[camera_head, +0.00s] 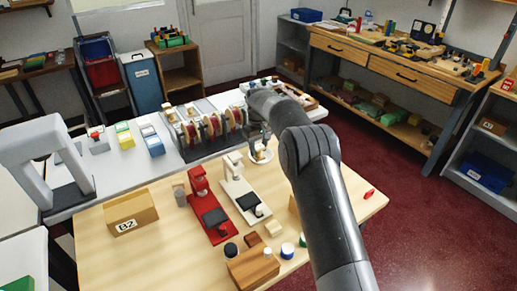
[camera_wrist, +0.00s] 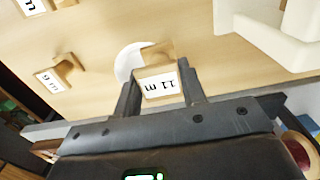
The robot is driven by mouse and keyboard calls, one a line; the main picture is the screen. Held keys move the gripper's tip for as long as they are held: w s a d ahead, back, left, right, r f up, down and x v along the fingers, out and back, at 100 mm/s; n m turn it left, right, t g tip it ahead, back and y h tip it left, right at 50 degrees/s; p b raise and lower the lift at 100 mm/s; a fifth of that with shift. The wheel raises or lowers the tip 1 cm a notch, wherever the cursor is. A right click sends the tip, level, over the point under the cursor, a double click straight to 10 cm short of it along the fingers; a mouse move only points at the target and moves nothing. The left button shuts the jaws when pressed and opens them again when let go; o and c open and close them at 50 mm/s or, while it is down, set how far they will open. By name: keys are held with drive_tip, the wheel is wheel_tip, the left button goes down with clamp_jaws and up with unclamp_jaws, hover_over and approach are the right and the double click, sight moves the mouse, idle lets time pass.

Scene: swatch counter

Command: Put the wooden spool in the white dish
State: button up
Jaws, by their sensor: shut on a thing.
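The wooden spool (camera_wrist: 157,72), a tan piece with a white label that seems to read "11 m", sits between the two fingers of my gripper (camera_wrist: 160,88) in the wrist view. The fingers are shut on it from both sides. The white dish (camera_wrist: 124,62) shows just behind the spool, partly hidden by it. In the head view my gripper (camera_head: 259,146) is over the white dish (camera_head: 268,157) at the far edge of the wooden table. I cannot tell whether the spool touches the dish.
Another labelled tan piece (camera_wrist: 68,66) lies on the table, apart from the dish. A white stand (camera_head: 235,180) and a red stand (camera_head: 199,187) are close to the dish. A rack of reels (camera_head: 207,133) stands behind. A B2 box (camera_head: 130,210) is at left.

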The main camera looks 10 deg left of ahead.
sight(259, 146)
drive_tip(key=shift+f, duration=0.25)
drive_tip(key=shift+f, duration=0.6)
drive_tip(key=o, duration=1)
wheel_tip(259, 146, up, 13)
drive_tip(key=shift+r, duration=0.2)
